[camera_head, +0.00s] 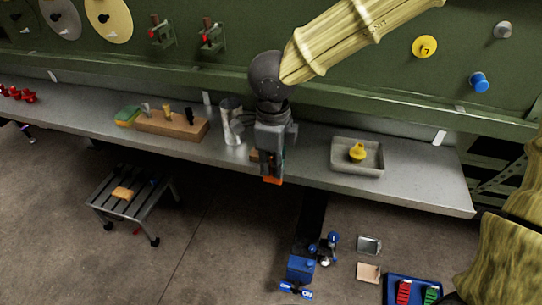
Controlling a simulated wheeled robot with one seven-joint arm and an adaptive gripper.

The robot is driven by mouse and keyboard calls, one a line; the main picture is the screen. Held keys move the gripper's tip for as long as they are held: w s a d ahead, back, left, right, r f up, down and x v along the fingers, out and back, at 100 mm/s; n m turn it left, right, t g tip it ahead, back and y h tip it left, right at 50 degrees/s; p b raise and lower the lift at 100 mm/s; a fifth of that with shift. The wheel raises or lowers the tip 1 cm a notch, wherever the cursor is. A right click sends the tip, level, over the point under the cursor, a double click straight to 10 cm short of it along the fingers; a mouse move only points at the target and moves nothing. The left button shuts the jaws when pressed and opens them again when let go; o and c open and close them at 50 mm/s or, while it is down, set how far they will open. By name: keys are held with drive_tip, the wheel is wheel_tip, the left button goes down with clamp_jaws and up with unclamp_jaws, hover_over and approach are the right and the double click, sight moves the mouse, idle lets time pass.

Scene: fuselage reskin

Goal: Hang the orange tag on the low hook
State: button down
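My gripper (271,168) hangs pointing down over the front edge of the grey bench, near the middle of the view. The orange tag (273,180) shows as a small orange patch at its fingertips; the gripper looks shut on it, and most of the tag is hidden. On the green wall at right are a blue peg (479,82), a grey peg (502,30) above it and a yellow disc (424,47) marked with a dark figure. The blue peg is the lowest of these. I cannot tell for sure which is the low hook.
On the bench (430,185) stand a grey tray (345,167) with a yellow object (357,152), a metal cylinder (231,120) and a wooden tool block (172,125). A step stool (130,200) stands on the floor at left. Blue items and a blue tray (414,278) lie below.

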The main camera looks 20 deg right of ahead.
drive_tip(key=shift+s+a, duration=0.1)
drive_tip(key=shift+s, duration=0.2)
drive_tip(key=shift+w, duration=0.1)
drive_tip(key=w+d+p, duration=0.1)
drive_tip(key=w, duration=0.3)
drive_tip(key=w+d+p, duration=0.1)
drive_tip(key=w, duration=0.4)
drive_tip(key=w+d+f+p, duration=0.1)
drive_tip(key=w, duration=0.4)
drive_tip(key=shift+w+d+f+p, duration=0.1)
drive_tip(key=shift+d+p, duration=0.05)
drive_tip(key=shift+p, duration=0.2)
drive_tip(key=shift+w+d+f+p, duration=0.15)
drive_tip(key=shift+w+f+p, duration=0.5)
drive_tip(key=shift+f+p, duration=0.35)
drive_tip(key=shift+s+f+p, duration=0.1)
drive_tip(key=shift+f+p, duration=0.25)
drive_tip(key=shift+f, duration=0.3)
drive_tip(key=shift+f, duration=0.25)
drive_tip(key=c, duration=1.6)
unclamp_jaws()
drive_tip(key=shift+c, duration=0.2)
drive_tip(key=shift+f+b, duration=0.15)
drive_tip(key=shift+b, duration=0.4)
